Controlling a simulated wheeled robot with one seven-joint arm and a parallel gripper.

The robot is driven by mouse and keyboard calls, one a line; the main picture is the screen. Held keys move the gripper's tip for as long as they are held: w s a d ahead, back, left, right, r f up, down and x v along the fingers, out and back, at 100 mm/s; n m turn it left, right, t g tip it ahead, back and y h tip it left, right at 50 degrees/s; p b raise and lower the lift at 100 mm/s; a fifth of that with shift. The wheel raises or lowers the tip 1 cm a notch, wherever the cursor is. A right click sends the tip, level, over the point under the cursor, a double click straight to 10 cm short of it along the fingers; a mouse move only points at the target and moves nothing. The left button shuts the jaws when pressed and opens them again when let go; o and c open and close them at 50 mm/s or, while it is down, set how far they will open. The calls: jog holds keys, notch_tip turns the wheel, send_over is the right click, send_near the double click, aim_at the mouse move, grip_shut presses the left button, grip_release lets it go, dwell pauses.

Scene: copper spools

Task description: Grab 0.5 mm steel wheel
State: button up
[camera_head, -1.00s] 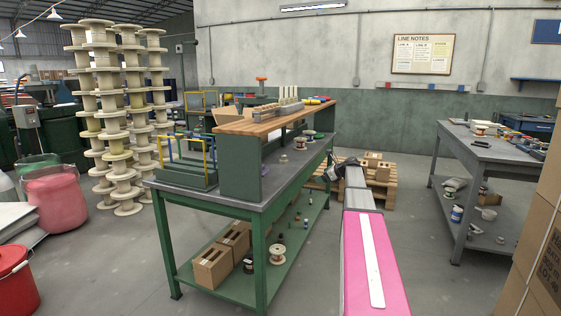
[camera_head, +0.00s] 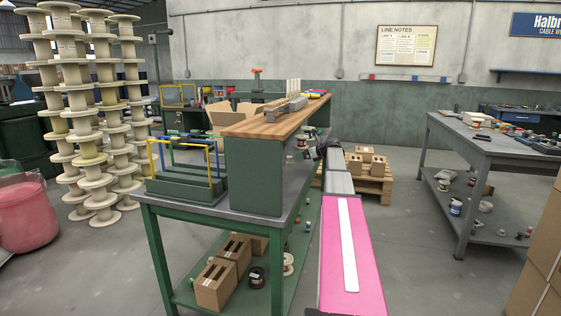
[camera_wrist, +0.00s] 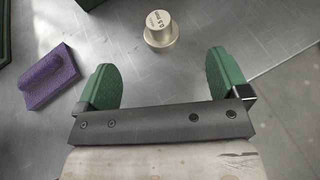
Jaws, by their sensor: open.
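In the wrist view a small pale metal wheel (camera_wrist: 160,32), marked "0.5 mm" on top, sits on a grey metal bench top (camera_wrist: 150,85) near the top edge of the picture. My gripper (camera_wrist: 163,66) is open, with its two green-padded fingers spread and nothing between them. The wheel lies beyond the fingertips, roughly in line with the gap and apart from both fingers. In the head view my arm reaches along the right side of the green workbench (camera_head: 255,213); the marked wheel cannot be made out there.
A purple textured block (camera_wrist: 50,77) lies left of my gripper on the bench. The bench edge and floor show at right in the wrist view. A wooden-topped shelf (camera_head: 250,128) rises from the workbench.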

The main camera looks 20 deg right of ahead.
aim_at(289, 158)
jog(key=x, duration=0.6)
jog(key=shift+r, duration=0.15)
jog(key=shift+x, duration=2.7)
jog(key=shift+s+a, duration=0.15)
jog(key=shift+s, duration=0.05)
jog(key=c, duration=1)
